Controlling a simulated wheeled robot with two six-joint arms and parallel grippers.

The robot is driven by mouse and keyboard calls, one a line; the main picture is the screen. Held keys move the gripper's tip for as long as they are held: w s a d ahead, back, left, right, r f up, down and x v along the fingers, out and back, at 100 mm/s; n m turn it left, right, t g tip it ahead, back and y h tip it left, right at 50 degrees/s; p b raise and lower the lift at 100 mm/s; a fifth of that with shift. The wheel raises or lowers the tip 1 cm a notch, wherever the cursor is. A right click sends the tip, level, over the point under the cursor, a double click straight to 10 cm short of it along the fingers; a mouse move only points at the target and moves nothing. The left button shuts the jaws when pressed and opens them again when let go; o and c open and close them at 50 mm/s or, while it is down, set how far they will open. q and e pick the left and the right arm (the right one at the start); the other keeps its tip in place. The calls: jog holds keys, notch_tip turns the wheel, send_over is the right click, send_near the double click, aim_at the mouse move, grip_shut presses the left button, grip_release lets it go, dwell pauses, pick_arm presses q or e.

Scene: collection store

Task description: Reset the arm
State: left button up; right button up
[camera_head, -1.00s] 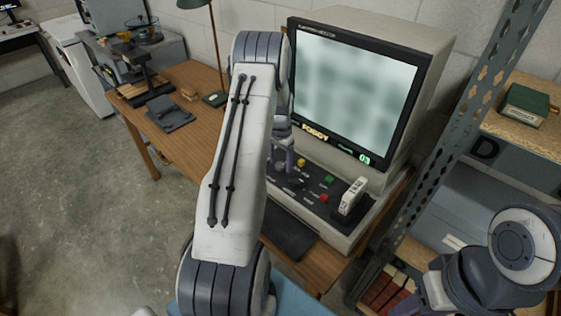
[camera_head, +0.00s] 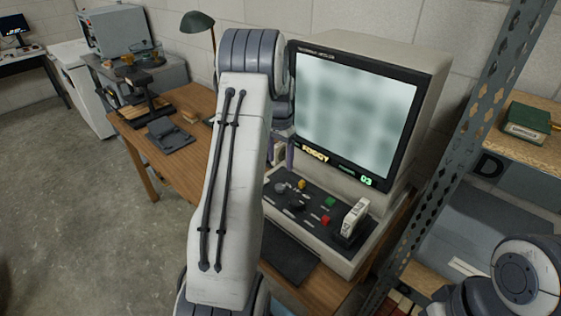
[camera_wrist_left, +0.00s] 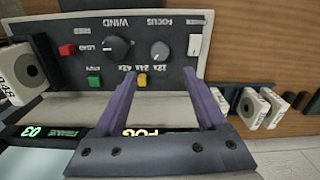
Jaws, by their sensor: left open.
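My left arm spans the middle of the head view. Its gripper (camera_head: 281,153) shows only partly behind the arm, with purple fingers in front of the reader's screen base. In the left wrist view the gripper (camera_wrist_left: 163,85) is open, with nothing between its fingers. Beyond the fingers is the reader's control panel (camera_wrist_left: 125,50), with a black knob and coloured buttons. The film reader (camera_head: 405,75) has a lit screen, and a white cartridge (camera_head: 356,216) stands upright in its panel. Part of my right arm (camera_head: 526,275) is at the lower right; its gripper is not visible.
A wooden desk (camera_head: 184,155) holds a green lamp (camera_head: 197,22) and a dark stand. A metal shelf post (camera_head: 470,135) rises at the right, with a green box (camera_head: 527,122) on its shelf. More cartridges (camera_wrist_left: 250,108) stand right of the panel. Open floor lies left.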

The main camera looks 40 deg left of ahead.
pick_arm(q)
jog(key=shift+d, duration=0.1)
jog(key=s+d+r+m, duration=0.1)
jog(key=s+d+r, duration=0.15)
jog(key=d, duration=0.65)
jog(key=s+d+r+m, duration=0.1)
jog(key=s+d+r, duration=0.15)
jog(key=d, duration=0.65)
jog(key=s+d+r+m, duration=0.1)
jog(key=d+r+m, duration=0.15)
jog(key=d, duration=0.65)
jog(key=s+d+m, duration=0.1)
jog(key=s+d, duration=0.2)
jog(key=s, duration=0.4)
jog(key=s+d, duration=0.4)
jog(key=s, duration=0.4)
jog(key=s+d+r+m+h, duration=0.1)
jog(key=s+d, duration=0.2)
jog(key=s, duration=0.4)
jog(key=shift+s+d+m, duration=0.35)
jog(key=shift+s, duration=0.05)
